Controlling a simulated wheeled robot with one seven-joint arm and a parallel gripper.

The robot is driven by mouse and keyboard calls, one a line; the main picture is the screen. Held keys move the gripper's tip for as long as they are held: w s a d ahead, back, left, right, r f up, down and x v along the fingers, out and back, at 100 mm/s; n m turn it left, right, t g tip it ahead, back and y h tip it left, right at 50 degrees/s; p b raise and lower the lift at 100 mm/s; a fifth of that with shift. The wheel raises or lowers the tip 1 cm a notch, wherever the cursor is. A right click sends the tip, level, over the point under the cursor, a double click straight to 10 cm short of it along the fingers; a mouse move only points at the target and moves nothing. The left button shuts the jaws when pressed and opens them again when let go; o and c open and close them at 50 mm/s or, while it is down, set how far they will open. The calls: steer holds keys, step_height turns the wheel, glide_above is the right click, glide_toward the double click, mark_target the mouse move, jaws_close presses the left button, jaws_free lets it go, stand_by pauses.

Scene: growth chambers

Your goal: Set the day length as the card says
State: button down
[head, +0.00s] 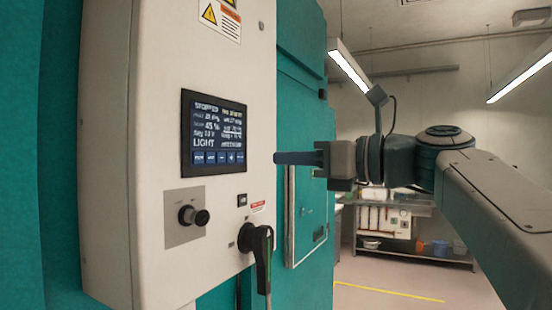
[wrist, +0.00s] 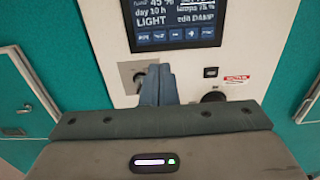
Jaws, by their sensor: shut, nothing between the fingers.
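A dark display (head: 214,132) is set in the pale control box (head: 150,130). Its top line seems to read STOPPED. In the wrist view the display (wrist: 175,20) reads "day 10 h", "LIGHT" and "edit DAMP"; its top is cut off. A row of blue keys (head: 217,158) runs along its bottom edge. My gripper (head: 278,158) is shut and empty, its fingers pointing at the box from the right, apparently short of the panel. In the wrist view the fingertips (wrist: 160,70) appear just below the keys. I cannot make out a card.
A black knob (head: 193,215) on a grey plate sits below the display. A small black switch (head: 242,200) and a large black rotary handle (head: 262,245) are to its right. Teal chamber walls (head: 303,100) stand behind. A shelf rack (head: 415,230) is at the back; floor right is open.

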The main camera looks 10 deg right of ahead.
steer(key=s+a+f+n+g+h, duration=0.1)
steer(key=a+f+n+g+h, duration=0.3)
steer(key=f, duration=0.8)
steer(key=d+f+n+g+h, duration=0.15)
steer(key=f+n, duration=0.45)
steer(key=f, duration=0.7)
steer(key=s+d+f+n+g+h, duration=0.1)
steer(key=s+f+n+h, duration=0.3)
steer(key=f+n, duration=0.4)
steer(key=s+d+f+n+g+h, duration=0.1)
steer(key=s+f+n, duration=0.6)
steer(key=f, duration=0.7)
steer(key=n+g+h, duration=0.1)
steer(key=h, duration=0.1)
steer(key=shift+s+d+n+h, duration=0.15)
steer(key=shift+d+n+h, duration=0.2)
steer(key=shift+d+n, duration=0.05)
steer(key=shift+d, duration=0.1)
